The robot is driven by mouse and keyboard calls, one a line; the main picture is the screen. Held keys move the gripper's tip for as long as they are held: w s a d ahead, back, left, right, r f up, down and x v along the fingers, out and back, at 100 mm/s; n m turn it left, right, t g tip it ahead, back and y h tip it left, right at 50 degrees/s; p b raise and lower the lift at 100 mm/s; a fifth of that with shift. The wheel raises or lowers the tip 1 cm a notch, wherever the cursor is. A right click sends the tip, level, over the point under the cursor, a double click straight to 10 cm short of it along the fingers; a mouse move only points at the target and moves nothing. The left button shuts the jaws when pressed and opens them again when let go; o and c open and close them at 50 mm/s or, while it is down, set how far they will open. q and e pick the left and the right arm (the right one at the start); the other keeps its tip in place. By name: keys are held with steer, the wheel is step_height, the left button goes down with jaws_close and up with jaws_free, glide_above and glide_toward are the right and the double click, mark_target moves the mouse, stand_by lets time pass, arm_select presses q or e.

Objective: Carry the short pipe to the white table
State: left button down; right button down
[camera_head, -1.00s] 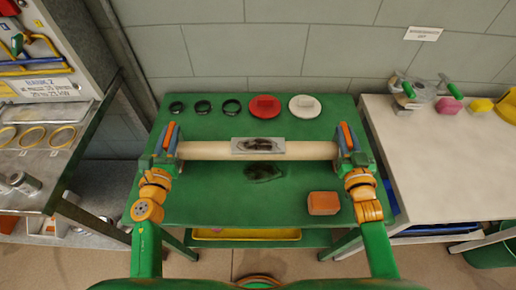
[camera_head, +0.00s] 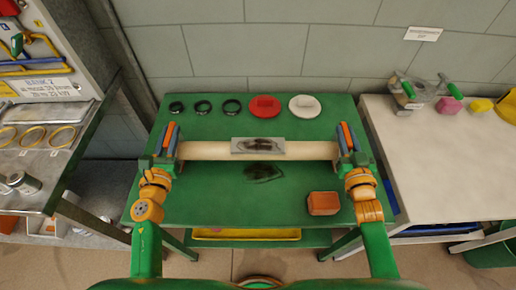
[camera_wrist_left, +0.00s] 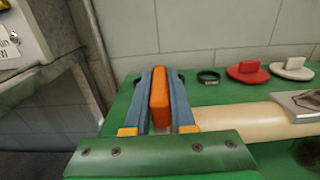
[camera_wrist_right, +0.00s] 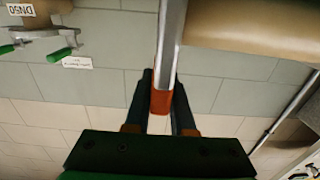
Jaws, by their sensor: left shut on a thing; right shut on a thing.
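The short pipe (camera_head: 210,151) is a beige cylinder with a grey metal patch (camera_head: 257,145) at its middle. It lies level across the green table; I cannot tell if it touches the top. My left gripper (camera_head: 169,142) is shut on an orange grip at its left end, seen between the blue fingers in the left wrist view (camera_wrist_left: 160,100). My right gripper (camera_head: 347,142) is shut on the matching orange grip at the right end, also in the right wrist view (camera_wrist_right: 160,100). The white table (camera_head: 440,160) stands to the right, its left part bare.
The green table (camera_head: 220,205) holds black rings (camera_head: 203,107), a red piece (camera_head: 264,106) and a white piece (camera_head: 305,106) along the back, and an orange-red block (camera_head: 323,203) in front. Valve parts (camera_head: 410,92) and a pink piece (camera_head: 449,105) stand at the white table's back. A metal shelf (camera_head: 60,160) is on the left.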

steer(key=shift+r, duration=0.1)
